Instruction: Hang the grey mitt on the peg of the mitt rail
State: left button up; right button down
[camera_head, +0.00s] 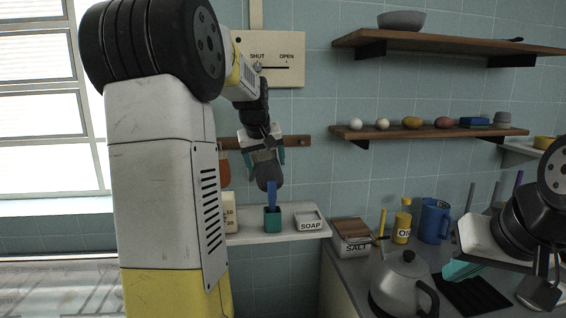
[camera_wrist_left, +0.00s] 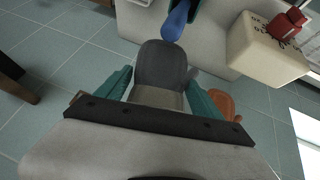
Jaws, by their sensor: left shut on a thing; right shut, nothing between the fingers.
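The grey mitt (camera_head: 268,178) is held by my left gripper (camera_head: 267,158), in front of the wall and just below the wooden mitt rail (camera_head: 296,142). In the left wrist view the mitt (camera_wrist_left: 160,68) lies between the two teal fingers (camera_wrist_left: 160,95), its rounded end pointing away. The rail's right end shows a peg; my gripper and arm hide its middle. An orange-brown mitt (camera_head: 224,168) hangs at the rail's left part and also shows in the wrist view (camera_wrist_left: 222,103). My right gripper (camera_head: 462,270) is shut and empty over the counter at the right.
Below the mitt, a white shelf (camera_head: 250,238) holds a teal cup (camera_head: 272,220) with a blue-handled thing and a soap box (camera_head: 309,220). A kettle (camera_head: 403,280), salt box (camera_head: 352,240) and blue jug (camera_head: 433,220) crowd the counter. Wall shelves (camera_head: 400,133) are right of the rail.

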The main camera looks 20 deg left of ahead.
pick_arm(q)
jog(key=w+a+f, duration=0.1)
jog(key=w+a, duration=0.3)
jog(key=w, duration=0.4)
jog(key=shift+w+f, duration=0.3)
jog(key=shift+w, duration=0.05)
dwell(0.7)
jog(key=shift+a, duration=0.1)
dwell(0.5)
jog(key=o, duration=1.4)
jog(key=shift+r, duration=0.1)
